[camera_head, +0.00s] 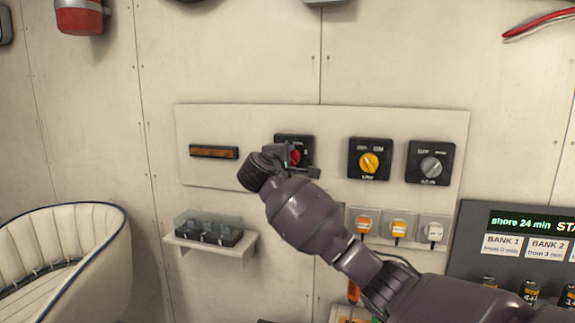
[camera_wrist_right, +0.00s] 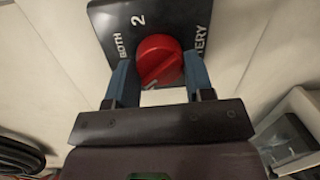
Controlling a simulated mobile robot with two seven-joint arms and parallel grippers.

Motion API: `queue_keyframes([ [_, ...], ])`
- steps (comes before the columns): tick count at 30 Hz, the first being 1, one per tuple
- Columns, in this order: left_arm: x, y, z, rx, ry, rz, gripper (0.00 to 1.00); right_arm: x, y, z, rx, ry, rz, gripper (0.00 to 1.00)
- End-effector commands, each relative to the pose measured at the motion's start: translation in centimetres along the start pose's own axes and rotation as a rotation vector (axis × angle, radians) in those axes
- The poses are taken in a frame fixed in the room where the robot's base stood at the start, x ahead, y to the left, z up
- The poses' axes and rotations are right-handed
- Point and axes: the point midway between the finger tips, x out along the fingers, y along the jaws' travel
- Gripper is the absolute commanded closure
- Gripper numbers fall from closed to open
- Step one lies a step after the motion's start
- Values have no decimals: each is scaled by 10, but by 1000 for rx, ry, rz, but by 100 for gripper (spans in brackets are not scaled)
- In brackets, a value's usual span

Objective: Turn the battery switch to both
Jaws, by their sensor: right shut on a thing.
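The battery switch is a black square plate (camera_wrist_right: 108,17) with a round red knob (camera_wrist_right: 160,60) in the right wrist view. Its labels BOTH and 2 show to the left of and above the knob, and part of BATTERY shows on the right. In the head view the red knob (camera_head: 296,155) is partly hidden by my right gripper (camera_head: 292,166). In the wrist view my right gripper (camera_wrist_right: 159,78) has its two blue fingers on either side of the knob, shut on it. The lower part of the plate is hidden, and I cannot tell which label the knob points to. My left gripper is not in view.
Right of the switch on the panel (camera_head: 200,118) are a yellow-knob switch (camera_head: 369,162) and a grey-knob switch (camera_head: 431,166). Below are several small plugs, a small shelf (camera_head: 188,241) and a display unit (camera_head: 520,220). A white seat (camera_head: 60,260) stands at lower left.

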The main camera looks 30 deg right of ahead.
Motion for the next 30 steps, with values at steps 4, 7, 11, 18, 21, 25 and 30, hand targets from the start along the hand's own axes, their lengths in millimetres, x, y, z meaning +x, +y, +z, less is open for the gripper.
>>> queue_keyframes([
  [4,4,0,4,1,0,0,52,0,-3,-1,137,11,-19,75],
  [7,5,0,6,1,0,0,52,0,-2,-1,231,18,-31,75],
  [11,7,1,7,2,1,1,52,0,-2,0,355,26,-44,75],
  [18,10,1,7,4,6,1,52,0,-1,0,580,42,-69,75],
  [21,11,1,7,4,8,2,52,0,-1,1,672,49,-79,75],
  [25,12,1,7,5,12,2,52,0,-1,1,782,57,-91,75],
  [30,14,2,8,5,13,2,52,0,0,2,904,65,-103,75],
])
